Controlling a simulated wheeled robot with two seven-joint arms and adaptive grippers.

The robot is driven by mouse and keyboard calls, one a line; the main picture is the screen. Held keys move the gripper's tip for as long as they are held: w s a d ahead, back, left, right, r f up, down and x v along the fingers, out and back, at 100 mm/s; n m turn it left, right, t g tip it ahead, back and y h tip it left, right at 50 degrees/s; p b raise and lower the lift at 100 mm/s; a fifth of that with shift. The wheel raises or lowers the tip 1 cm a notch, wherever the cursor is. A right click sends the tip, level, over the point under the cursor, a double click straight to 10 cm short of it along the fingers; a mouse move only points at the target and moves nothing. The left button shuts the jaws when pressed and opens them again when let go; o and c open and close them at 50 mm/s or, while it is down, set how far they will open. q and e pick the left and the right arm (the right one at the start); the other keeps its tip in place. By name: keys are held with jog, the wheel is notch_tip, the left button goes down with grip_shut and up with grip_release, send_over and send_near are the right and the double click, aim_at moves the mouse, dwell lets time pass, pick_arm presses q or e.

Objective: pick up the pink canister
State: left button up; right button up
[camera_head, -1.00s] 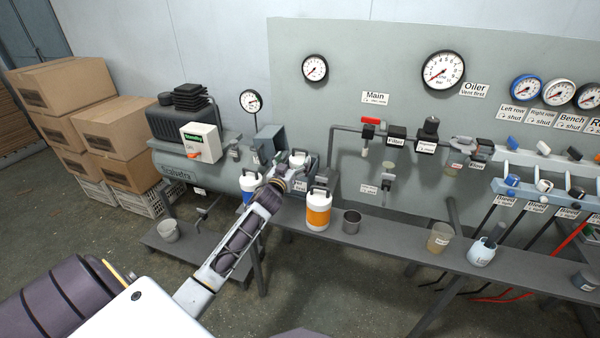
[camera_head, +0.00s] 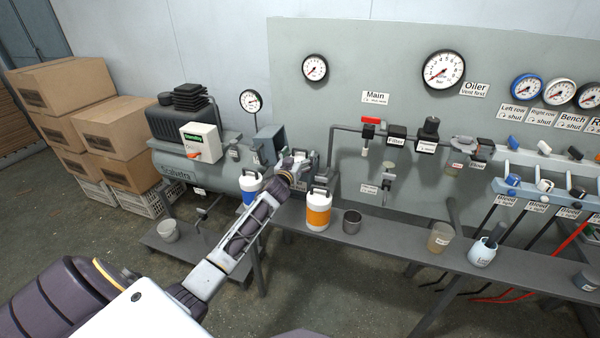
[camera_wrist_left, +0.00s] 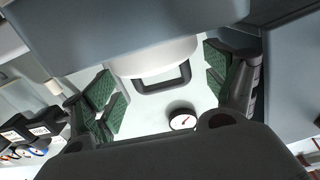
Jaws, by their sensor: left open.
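No pink shows in either view. In the left wrist view a white canister top (camera_wrist_left: 152,57) with a black loop handle (camera_wrist_left: 165,84) sits between my finger pads; its band colour is hidden. My left gripper (camera_head: 296,165) is at the far end of the bench, behind the orange canister, and it hides what lies beyond it. In the wrist view the gripper (camera_wrist_left: 160,84) is open, with green pads on either side of the handle, apart from it. My right gripper is not in view.
A blue-banded canister (camera_head: 249,190) and an orange-banded canister (camera_head: 319,211) stand close by my left forearm. A grey metal cup (camera_head: 352,222) is to the right on the bench (camera_head: 400,244). A grey open box (camera_head: 270,140) and a compressor tank (camera_head: 205,172) are behind.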

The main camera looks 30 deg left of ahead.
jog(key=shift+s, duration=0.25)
pick_arm(q)
jog(key=shift+c, duration=0.3)
jog(key=shift+r, duration=0.1)
jog(key=c, duration=1.7)
jog(key=shift+o, duration=0.2)
jog(key=shift+r, duration=0.1)
